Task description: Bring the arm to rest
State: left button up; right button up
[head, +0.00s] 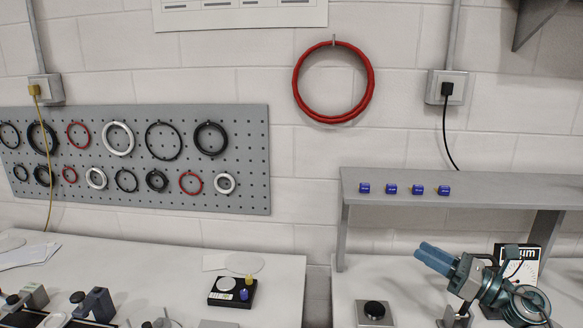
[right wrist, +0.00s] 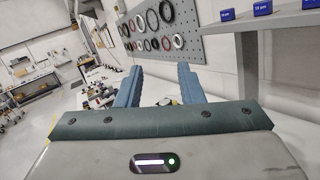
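My right gripper (head: 422,253) is raised in front of the right bench, below the grey shelf, its blue fingers pointing up and left. In the right wrist view the two blue fingers (right wrist: 160,72) stand apart with nothing between them, so it is open and empty. My left gripper shows in neither view.
A grey shelf (head: 400,188) with several small blue blocks stands over the right bench (head: 345,290). A black square device (head: 375,311) and a printed box (head: 530,257) are close to my right arm. A small scale (head: 228,297) and optical mounts stand on the left bench (head: 285,275). A pegboard (head: 255,160) hangs behind.

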jog(key=s+d+f+m+t+h, duration=0.15)
jog(key=s+f+m+h, duration=0.35)
jog(key=m, duration=0.6)
jog(key=s+d+f+m+h, duration=0.2)
jog(key=f+m+h, duration=0.3)
jog(key=m+h, duration=0.45)
jog(key=s+d+f+m+t+h, duration=0.15)
jog(key=s+f+m+h, duration=0.35)
jog(key=m, duration=0.8)
jog(key=s+a+f+m+g+y, duration=0.2)
jog(key=s+a+f+m+g, duration=0.25)
jog(key=s+f+g, duration=0.55)
jog(key=s+a+f+m+g+y, duration=0.2)
jog(key=s+a+f+m+g, duration=0.25)
jog(key=s, duration=0.95)
jog(key=d+f+b, duration=0.2)
jog(key=f+b, duration=0.1)
jog(key=f, duration=1.6)
jog(key=d+f+b, duration=0.2)
jog(key=f+b, duration=0.1)
jog(key=f, duration=1.7)
jog(key=s+d+f+b, duration=0.1)
jog(key=s+f+b, duration=0.3)
jog(key=s+f, duration=1.4)
notch_tip(320, 180, down, 4)
jog(key=shift+r+g, duration=0.15)
jog(key=shift+g, duration=0.3)
